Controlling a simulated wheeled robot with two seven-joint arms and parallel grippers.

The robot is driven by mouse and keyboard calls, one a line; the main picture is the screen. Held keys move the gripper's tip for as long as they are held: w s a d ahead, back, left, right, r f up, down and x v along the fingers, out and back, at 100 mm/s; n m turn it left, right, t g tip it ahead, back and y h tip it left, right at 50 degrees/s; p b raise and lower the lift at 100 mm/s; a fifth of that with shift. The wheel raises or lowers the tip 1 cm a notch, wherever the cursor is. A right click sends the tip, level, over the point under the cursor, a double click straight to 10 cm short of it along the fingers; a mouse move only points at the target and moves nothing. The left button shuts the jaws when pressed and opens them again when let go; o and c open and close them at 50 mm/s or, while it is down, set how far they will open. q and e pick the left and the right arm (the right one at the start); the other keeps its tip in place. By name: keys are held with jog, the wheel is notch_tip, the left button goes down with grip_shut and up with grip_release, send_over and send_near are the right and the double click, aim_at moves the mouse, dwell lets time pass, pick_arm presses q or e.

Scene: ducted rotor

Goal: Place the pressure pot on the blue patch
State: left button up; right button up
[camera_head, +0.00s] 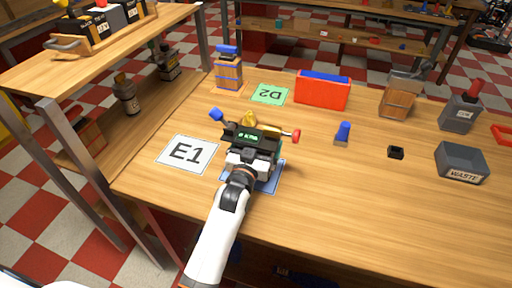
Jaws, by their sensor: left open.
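A dark device with a green lit display, a yellow top, a blue-tipped lever on its left and a red handle on its right appears to be the pressure pot (262,137). It stands at or over the blue patch (270,182), whose near and right parts show. My arm hides part of the patch, so I cannot tell whether the pot is fully on it or resting on it. My left gripper (249,160) is open at the near side of the pot, and its fingers are hard to make out against it. My right gripper is not in view.
A white E1 card (188,153) lies left of the pot and a green D2 card (270,94) behind it. A blue-topped wooden container (228,75), red bin (322,94), blue-topped piece (343,133) and grey waste tray (462,162) stand around. The table's front right is clear.

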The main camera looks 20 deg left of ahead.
pick_arm(q)
jog(key=s, duration=1.2)
jog(key=shift+a+r, duration=0.1)
jog(key=shift+a, duration=0.1)
